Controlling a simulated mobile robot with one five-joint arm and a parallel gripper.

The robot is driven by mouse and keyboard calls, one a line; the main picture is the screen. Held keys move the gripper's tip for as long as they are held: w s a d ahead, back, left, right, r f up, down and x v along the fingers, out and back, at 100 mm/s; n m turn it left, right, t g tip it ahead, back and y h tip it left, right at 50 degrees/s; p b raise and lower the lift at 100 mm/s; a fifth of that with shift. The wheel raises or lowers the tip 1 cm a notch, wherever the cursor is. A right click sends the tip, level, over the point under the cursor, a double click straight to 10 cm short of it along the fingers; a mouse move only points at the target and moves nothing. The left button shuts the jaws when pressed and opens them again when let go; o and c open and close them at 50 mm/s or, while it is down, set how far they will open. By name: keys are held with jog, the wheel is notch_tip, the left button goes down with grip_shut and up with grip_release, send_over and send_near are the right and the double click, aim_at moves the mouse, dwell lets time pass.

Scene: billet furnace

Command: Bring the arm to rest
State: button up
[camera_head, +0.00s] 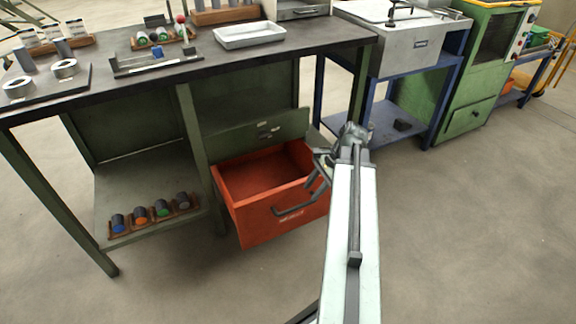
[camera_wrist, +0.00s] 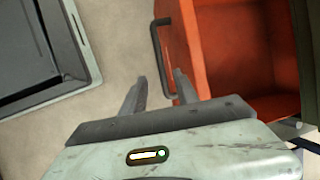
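My gripper (camera_head: 320,172) is at the end of my arm, which reaches out over the floor in front of the workbench. In the wrist view my gripper (camera_wrist: 160,75) has its two fingers apart with nothing clamped between them. The dark handle (camera_wrist: 156,50) of the open red drawer (camera_head: 262,212) lies in line with the gap between the fingertips. I cannot tell whether a finger touches it. In the head view the handle (camera_head: 297,208) is just left of and below my gripper. The red drawer (camera_wrist: 235,50) looks empty inside.
The workbench (camera_head: 200,62) carries a white tray (camera_head: 249,35) and racks. A lower shelf (camera_head: 140,190) holds several coloured cylinders. A sink unit (camera_head: 412,48) and a green cabinet (camera_head: 480,75) stand at the back right. The floor (camera_head: 480,220) at right is clear.

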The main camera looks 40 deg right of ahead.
aim_at(300, 206)
jog(key=b+x, duration=0.6)
jog(key=x, duration=0.1)
jog(key=shift+d+f, duration=0.15)
jog(key=shift+f, duration=0.1)
jog(key=shift+w+a+f+b, duration=0.1)
jog(key=shift+a+f+b, duration=0.1)
jog(key=shift+b, duration=0.25)
jog(key=shift+r, duration=0.15)
